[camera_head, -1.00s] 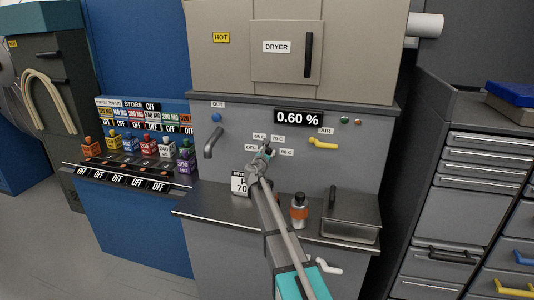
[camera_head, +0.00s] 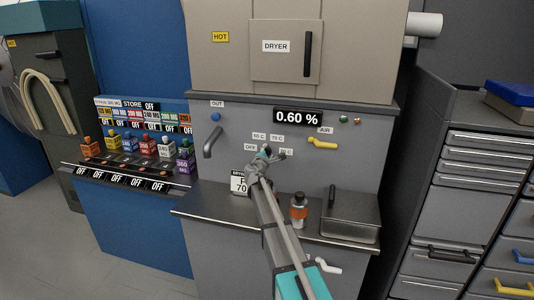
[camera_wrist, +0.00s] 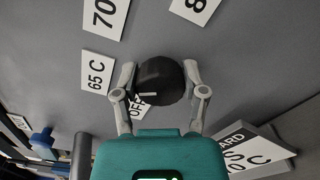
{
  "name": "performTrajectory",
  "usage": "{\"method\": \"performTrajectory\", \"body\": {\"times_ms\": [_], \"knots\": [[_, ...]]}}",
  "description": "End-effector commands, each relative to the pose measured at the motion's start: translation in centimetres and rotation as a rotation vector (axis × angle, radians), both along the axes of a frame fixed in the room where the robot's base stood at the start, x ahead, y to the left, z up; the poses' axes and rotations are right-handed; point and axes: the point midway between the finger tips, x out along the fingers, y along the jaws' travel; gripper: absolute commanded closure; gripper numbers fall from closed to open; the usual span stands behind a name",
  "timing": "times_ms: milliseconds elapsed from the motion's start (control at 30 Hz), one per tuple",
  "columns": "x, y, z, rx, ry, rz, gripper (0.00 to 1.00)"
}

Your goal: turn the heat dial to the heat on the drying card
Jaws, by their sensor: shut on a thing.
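The heat dial (camera_wrist: 160,80) is a round black knob on the grey dryer panel. My gripper (camera_head: 268,154) is at the dial, and in the wrist view its two fingers (camera_wrist: 161,84) are closed on either side of the knob. The dial's white mark is on the side facing the OFF label (camera_wrist: 138,107) and the 65 C label (camera_wrist: 97,72); I cannot tell exactly where it points. A 70 label (camera_wrist: 105,13) is farther round. The drying card (camera_head: 238,184) stands below left of the dial, reading 70, partly hidden by my arm.
An orange-and-grey bottle (camera_head: 298,212) and a metal box (camera_head: 350,215) stand on the ledge to the right of my arm. A yellow AIR handle (camera_head: 323,144) is right of the dial. The display (camera_head: 297,117) reads 0.60 %.

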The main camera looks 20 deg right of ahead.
Motion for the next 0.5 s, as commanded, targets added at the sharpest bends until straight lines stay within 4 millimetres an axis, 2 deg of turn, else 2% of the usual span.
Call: {"method": "performTrajectory", "body": {"times_ms": [500], "knots": [[0.08,0.01,-0.19,0.422,-0.246,0.002,0.92]]}}
